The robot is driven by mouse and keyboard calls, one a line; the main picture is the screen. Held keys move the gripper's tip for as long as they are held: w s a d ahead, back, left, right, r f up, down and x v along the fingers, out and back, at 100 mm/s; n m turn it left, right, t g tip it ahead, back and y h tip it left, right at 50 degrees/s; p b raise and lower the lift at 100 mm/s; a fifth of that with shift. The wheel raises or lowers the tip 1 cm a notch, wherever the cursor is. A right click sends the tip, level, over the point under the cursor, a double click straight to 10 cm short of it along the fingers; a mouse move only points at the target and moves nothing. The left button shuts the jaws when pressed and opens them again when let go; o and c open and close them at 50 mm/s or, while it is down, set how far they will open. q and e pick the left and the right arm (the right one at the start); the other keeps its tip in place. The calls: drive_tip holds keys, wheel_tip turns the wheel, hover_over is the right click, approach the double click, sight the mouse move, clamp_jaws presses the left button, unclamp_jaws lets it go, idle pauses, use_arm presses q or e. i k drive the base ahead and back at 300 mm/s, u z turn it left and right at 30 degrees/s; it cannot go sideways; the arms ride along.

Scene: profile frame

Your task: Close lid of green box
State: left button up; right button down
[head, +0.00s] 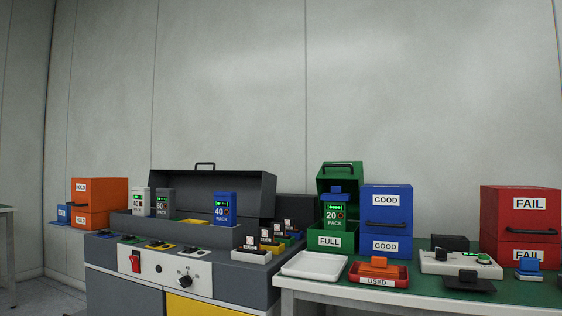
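The green box (333,241) stands at the back of the right-hand table, with a FULL label on its front. Its green lid (341,170) is raised open, tilted back, with a dark handle near the top. A green pack (334,215) marked 20 PACK, with a blue top, stands upright in the box. Neither of my grippers shows in the head view.
A blue GOOD box (387,202) stands close to the right of the green box. A white tray (314,265) and a red USED tray (378,281) lie in front. Red FAIL boxes (520,200) stand far right. A grey bench (205,262) with an open lid stands left.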

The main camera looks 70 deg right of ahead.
sight(349, 174)
drive_tip(key=z, duration=0.5)
drive_tip(key=i, duration=1.25)
drive_tip(key=z, duration=1.1)
